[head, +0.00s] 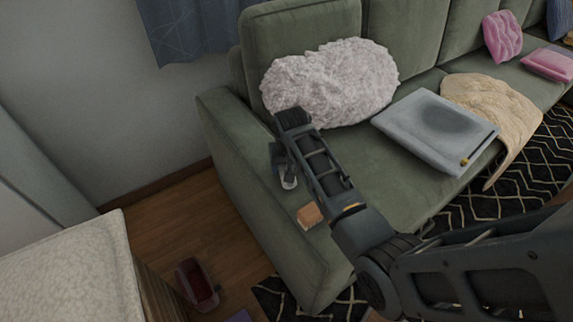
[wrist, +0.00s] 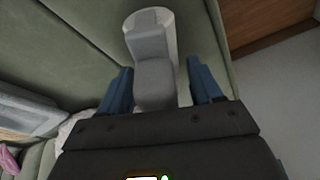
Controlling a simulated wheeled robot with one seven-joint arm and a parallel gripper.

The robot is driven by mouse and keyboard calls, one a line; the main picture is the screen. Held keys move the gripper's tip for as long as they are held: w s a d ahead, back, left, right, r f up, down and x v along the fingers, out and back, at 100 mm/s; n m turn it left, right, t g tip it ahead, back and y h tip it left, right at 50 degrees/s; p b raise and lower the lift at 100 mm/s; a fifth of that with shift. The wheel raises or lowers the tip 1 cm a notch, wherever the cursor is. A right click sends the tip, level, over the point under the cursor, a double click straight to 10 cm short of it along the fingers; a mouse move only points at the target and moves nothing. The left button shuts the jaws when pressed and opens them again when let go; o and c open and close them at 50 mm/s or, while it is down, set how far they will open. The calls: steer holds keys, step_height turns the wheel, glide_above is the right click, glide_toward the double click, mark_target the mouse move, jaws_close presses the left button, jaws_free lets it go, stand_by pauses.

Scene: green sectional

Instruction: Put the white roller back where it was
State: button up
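The white roller (head: 289,183) shows only in part in the head view, low beside my gripper (head: 282,163) at the sofa's left arm. In the wrist view the roller has a white round end (wrist: 166,22) and a grey handle part (wrist: 154,85). The handle part lies between the two blue fingers of my gripper (wrist: 159,68). The fingers stand apart, with a clear gap on the right side of the handle, so the gripper looks open around it. The roller appears to be against green fabric; whether it touches is hard to tell.
The green sofa (head: 232,150) carries a fluffy white pillow (head: 335,80), a grey flat case (head: 435,125), a beige blanket (head: 495,105) and a small orange-brown block (head: 309,216). A pale-topped cabinet (head: 70,275) and a red container (head: 197,284) are at lower left.

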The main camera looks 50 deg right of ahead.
steer(key=p+v, duration=0.1)
steer(key=v, duration=1.1)
steer(key=shift+r, duration=0.15)
